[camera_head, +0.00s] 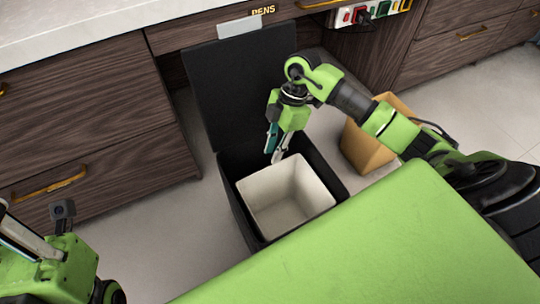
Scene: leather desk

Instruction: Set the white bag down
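The white bag (290,200) is an open-topped, square-mouthed white shape. It sits inside a black bin (241,212), and its empty inside faces up. My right gripper (272,157) points down at the bag's back rim. Its fingertips are at or very near that rim, but I cannot tell whether they pinch it. My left gripper (22,238) is partly in view at the lower left, away from the bag, and its fingers are cut off by the frame edge.
The bin's black lid (240,85) stands open behind it. A tan open container (364,148) stands on the floor to the right. Wooden drawers (90,110) line the back under a pale countertop (90,25). Pale floor (165,235) is clear left of the bin.

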